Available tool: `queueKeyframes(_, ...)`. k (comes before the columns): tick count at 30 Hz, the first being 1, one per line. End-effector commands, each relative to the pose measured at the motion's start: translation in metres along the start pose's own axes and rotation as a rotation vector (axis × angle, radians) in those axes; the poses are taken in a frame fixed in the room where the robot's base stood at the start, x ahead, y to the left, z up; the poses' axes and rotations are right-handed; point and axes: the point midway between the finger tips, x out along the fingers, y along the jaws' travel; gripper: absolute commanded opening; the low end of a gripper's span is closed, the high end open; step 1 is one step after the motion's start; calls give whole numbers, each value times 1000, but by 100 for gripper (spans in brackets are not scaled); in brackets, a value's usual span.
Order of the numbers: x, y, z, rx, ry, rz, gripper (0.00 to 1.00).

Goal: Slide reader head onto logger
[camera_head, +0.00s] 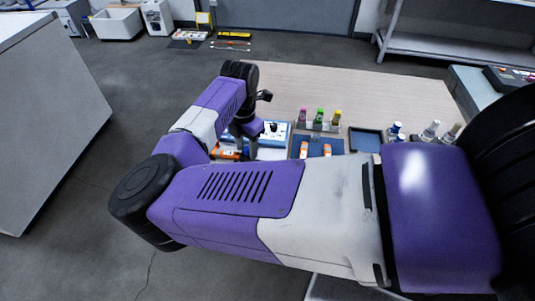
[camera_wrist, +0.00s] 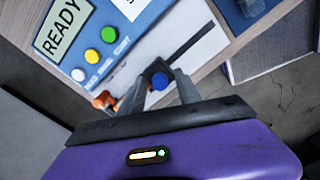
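My gripper (camera_wrist: 158,78) reaches down over the table in the wrist view. Its grey fingers close around a small dark piece with a round blue face (camera_wrist: 159,81), which looks like the reader head. In the head view my gripper (camera_head: 243,146) is at the near left of the table, small and partly hidden by my arm. A blue and white device (camera_wrist: 92,50) with a READY screen and white, yellow and green buttons lies beyond the fingers. An orange part (camera_wrist: 105,100) shows beside the left finger; in the head view it is low at left (camera_head: 228,154). I cannot tell which is the logger.
A blue mat (camera_head: 316,152) with orange and white pieces lies right of the device. A rack (camera_head: 319,126) with pink, green and yellow-topped vials stands behind it. A dark blue tray (camera_head: 365,140) and several bottles are further right. The table's back (camera_head: 350,88) is clear.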

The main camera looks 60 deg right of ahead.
Motion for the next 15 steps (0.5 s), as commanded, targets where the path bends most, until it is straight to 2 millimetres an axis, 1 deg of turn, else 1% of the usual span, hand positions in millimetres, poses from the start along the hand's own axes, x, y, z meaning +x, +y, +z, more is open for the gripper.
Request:
queueKeyframes(5, -6, 0, 0, 0, 0, 1, 40)
queueKeyframes(15, -27, 0, 0, 0, 0, 1, 40)
